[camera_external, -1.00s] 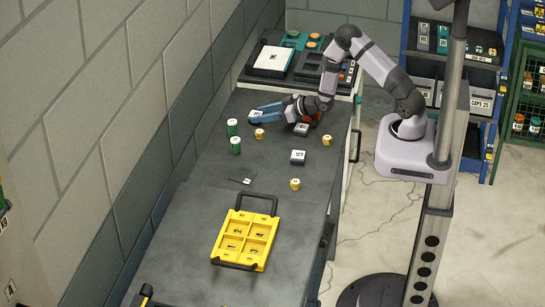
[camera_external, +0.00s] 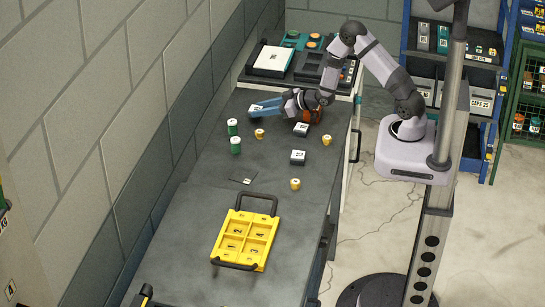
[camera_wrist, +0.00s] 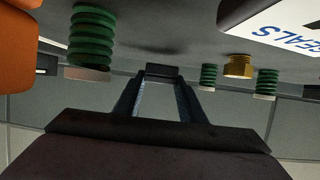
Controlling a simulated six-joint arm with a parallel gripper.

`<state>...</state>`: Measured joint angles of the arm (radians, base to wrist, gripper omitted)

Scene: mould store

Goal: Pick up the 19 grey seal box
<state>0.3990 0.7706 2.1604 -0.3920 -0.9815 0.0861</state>
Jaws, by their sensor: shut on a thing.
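My gripper (camera_external: 264,106) has blue fingers and reaches left, low over the far part of the dark bench (camera_external: 205,215). It is shut on a small grey box (camera_external: 256,108) at the fingertips. The box's top mark is too small to read as 19. In the wrist view the two fingers (camera_wrist: 161,90) run forward to a dark block (camera_wrist: 162,71) between their tips, which looks like the same box. The fingers hide part of it.
Two green jars (camera_external: 235,145) stand left of my gripper. An orange item (camera_external: 313,115) is beside my wrist. A yellow numbered tray (camera_external: 232,250) lies at the front; organizers (camera_external: 272,57) stand at the back.

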